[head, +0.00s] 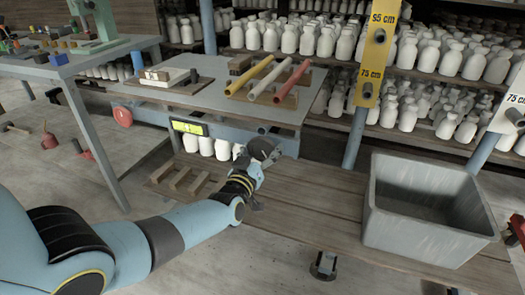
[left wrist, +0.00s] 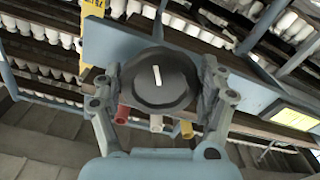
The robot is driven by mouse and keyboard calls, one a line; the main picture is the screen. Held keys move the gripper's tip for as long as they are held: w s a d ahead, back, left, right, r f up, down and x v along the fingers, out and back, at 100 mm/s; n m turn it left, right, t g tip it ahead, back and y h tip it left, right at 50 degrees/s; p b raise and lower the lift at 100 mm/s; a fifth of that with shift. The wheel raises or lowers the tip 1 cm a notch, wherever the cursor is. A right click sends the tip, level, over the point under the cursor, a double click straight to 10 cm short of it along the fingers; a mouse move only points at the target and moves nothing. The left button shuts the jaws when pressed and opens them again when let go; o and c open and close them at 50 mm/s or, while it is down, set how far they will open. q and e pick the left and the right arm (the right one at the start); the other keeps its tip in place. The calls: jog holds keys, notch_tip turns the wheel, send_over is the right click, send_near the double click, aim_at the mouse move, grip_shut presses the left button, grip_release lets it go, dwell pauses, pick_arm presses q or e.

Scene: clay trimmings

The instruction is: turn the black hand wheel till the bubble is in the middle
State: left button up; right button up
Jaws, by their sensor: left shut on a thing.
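The black hand wheel (left wrist: 172,92) sits on the blue beam under the table and fills the middle of the left wrist view, with a pale mark on its face. My left gripper (left wrist: 160,76) is shut on it, one finger at each side of the rim. In the head view my left gripper (head: 264,152) is at the table's front edge and mostly hides the wheel. The yellow-green level vial (head: 188,127) is on the beam to the left; it also shows in the left wrist view (left wrist: 296,118). Its bubble is too small to place. My right gripper is not in view.
The grey table top (head: 200,92) holds yellow, white and red tubes (head: 292,82). A grey bin (head: 425,205) stands on the wooden boards at the right. White bottles (head: 222,148) stand under the beam, near my left gripper.

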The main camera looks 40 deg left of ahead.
pick_arm(q)
jog(key=shift+s+f, duration=0.15)
jog(key=shift+f, duration=0.1)
jog(key=o, duration=0.9)
jog(key=shift+c, duration=0.2)
jog(key=shift+o, duration=1.4)
jog(key=shift+r, duration=0.15)
jog(key=v, duration=1.2)
